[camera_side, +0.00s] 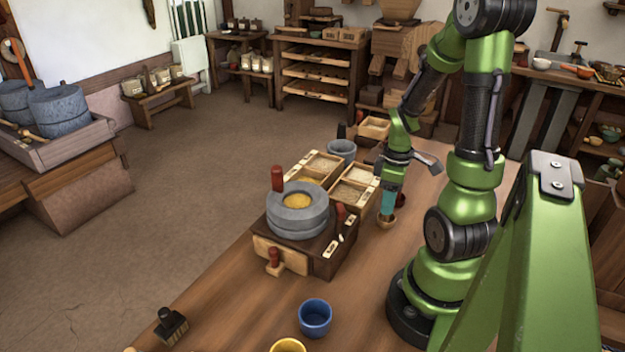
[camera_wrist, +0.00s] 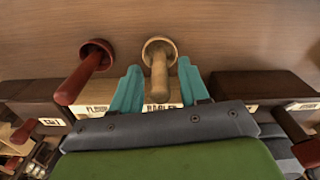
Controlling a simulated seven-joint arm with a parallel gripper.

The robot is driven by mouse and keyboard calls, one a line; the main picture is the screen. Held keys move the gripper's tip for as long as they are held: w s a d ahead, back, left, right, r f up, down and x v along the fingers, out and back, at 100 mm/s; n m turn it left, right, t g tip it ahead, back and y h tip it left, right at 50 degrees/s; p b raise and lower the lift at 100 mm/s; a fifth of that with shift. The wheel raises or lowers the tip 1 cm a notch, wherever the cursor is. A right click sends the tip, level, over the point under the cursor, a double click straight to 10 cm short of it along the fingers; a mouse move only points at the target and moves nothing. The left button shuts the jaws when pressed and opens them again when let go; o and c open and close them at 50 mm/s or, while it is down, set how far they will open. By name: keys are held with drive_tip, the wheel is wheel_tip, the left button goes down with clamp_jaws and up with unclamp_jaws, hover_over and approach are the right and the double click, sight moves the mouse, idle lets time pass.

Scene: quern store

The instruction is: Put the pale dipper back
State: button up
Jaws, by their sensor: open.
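The pale dipper (camera_wrist: 160,61) stands between the two teal fingertips of my gripper (camera_wrist: 157,88) in the wrist view, its handle pointing toward the camera. Its round cup end is against the wooden table. The fingers are open, one on each side of the handle; I see gaps beside it. In the side view my gripper (camera_side: 388,203) points down, with the pale dipper's cup (camera_side: 386,222) just under the fingertips. A dark red dipper (camera_wrist: 85,72) stands just left of it in the wrist view. Labelled box fronts (camera_wrist: 250,87) lie behind the handle.
Grain boxes (camera_side: 355,189) stand left of my gripper in the side view. A stone quern (camera_side: 297,212) on a dark wooden base is nearer the camera. A blue cup (camera_side: 315,318), a yellow cup (camera_side: 288,345) and a black stamp (camera_side: 171,325) are in front. The table (camera_side: 375,265) between is clear.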

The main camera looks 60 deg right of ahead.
wheel_tip(320, 180, up, 11)
drive_tip(key=shift+s+f, duration=0.1)
drive_tip(key=shift+a+r, duration=0.1)
drive_tip(key=shift+r, duration=0.15)
drive_tip(key=w+a+r+m+t, duration=0.2)
drive_tip(key=a, duration=0.5)
drive_tip(key=w+a+r+m+t+y, duration=0.1)
drive_tip(key=w+a+r+m+t, duration=0.1)
drive_tip(key=a, duration=0.6)
drive_tip(key=w+a+r+m+t+y, duration=0.1)
drive_tip(key=w+a+r+t, duration=0.2)
drive_tip(key=a, duration=0.5)
drive_tip(key=shift+w+r+m, duration=0.35)
drive_tip(key=shift+r+m, duration=0.05)
drive_tip(key=shift+r, duration=0.15)
